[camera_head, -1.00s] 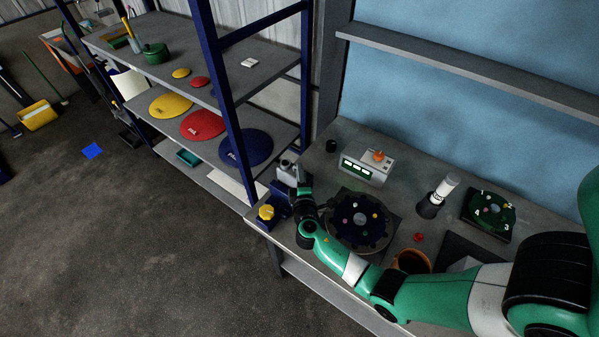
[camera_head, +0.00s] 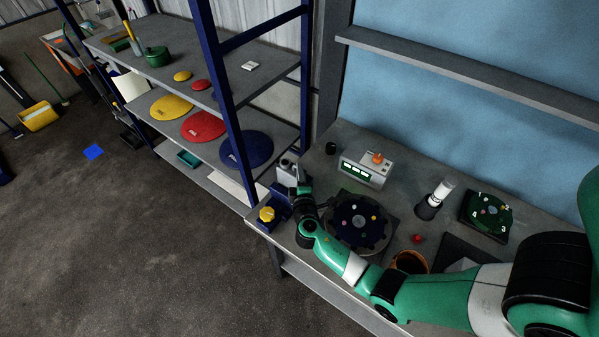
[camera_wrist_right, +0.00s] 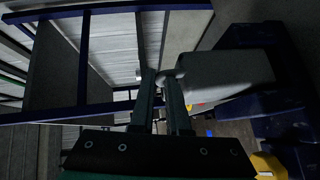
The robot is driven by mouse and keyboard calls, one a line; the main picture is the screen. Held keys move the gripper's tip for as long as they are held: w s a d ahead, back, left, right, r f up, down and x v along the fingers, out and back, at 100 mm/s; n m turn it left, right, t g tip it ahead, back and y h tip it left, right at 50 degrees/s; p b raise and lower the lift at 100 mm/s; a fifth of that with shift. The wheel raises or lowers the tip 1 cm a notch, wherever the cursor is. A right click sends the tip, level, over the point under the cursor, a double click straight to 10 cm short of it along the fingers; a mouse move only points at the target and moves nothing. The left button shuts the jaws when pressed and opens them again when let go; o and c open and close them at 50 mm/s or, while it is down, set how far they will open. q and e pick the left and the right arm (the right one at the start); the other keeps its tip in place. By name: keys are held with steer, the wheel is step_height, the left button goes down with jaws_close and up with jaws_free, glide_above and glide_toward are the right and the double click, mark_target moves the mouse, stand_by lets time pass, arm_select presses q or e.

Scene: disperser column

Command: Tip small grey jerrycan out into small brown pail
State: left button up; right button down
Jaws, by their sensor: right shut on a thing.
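The small grey jerrycan (camera_head: 286,173) is at the far left end of the bench, beside the blue stand. It fills the upper right middle of the right wrist view as a grey block (camera_wrist_right: 228,70), lying sideways there. My right gripper (camera_head: 302,189) is shut on it; its fingers (camera_wrist_right: 163,82) meet at the jerrycan's end near a pale round part. The small brown pail (camera_head: 409,263) stands on the bench near the front edge, partly hidden behind my right arm. The pail's inside cannot be made out. My left gripper is not in view.
A blue stand with a yellow knob (camera_head: 267,214) is at the bench corner. A dark round carousel (camera_head: 358,222) lies between jerrycan and pail. A grey box with an orange knob (camera_head: 366,168), a white-topped cylinder (camera_head: 437,197) and a green disc (camera_head: 488,213) stand behind. Blue-framed shelves (camera_head: 232,95) rise left.

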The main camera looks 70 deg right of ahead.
arm_select(q)
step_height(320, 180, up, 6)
steer(key=p, duration=0.5)
arm_select(e)
step_height(320, 180, up, 7)
steer(key=shift+r, duration=0.1)
stand_by(0.4)
